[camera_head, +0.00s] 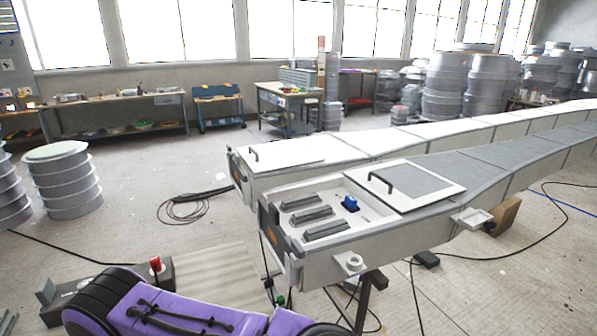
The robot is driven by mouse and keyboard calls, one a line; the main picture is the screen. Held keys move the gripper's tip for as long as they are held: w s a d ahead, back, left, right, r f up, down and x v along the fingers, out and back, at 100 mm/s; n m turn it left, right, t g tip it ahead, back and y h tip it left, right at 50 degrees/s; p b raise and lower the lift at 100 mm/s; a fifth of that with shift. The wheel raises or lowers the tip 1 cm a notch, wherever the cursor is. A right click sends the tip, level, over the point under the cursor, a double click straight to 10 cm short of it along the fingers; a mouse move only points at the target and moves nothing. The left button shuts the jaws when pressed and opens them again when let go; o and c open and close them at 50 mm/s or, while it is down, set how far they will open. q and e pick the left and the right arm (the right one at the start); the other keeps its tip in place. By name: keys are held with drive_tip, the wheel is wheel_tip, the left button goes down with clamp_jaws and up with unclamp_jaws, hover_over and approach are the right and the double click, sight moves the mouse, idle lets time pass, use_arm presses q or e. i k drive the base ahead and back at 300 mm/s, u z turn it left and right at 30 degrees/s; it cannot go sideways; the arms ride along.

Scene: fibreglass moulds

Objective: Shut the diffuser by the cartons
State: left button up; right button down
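Two long pale units run side by side from the middle to the right. The near one (420,235) has an open compartment at its front end, showing several dark grey slatted bars (311,215) and a small blue part (350,203). A grey panel with a white border and black handle (415,182) lies behind this opening. The far unit has a white panel (288,154) with a black handle over its front end, and looks covered. A brown carton (506,215) stands by the near unit's right side. I cannot tell for certain which part is the diffuser. Neither gripper is in view.
A purple body with black hoses (180,308) fills the bottom left, near a box with a red knob (155,265). Cables lie coiled on the floor (190,208). Grey drums (65,180) stand at left. Workbenches (125,108) line the back. Floor between is mostly clear.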

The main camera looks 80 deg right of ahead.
sight(403, 185)
drive_tip(key=u, duration=0.25)
drive_tip(key=k, duration=2.25)
drive_tip(key=z, duration=0.15)
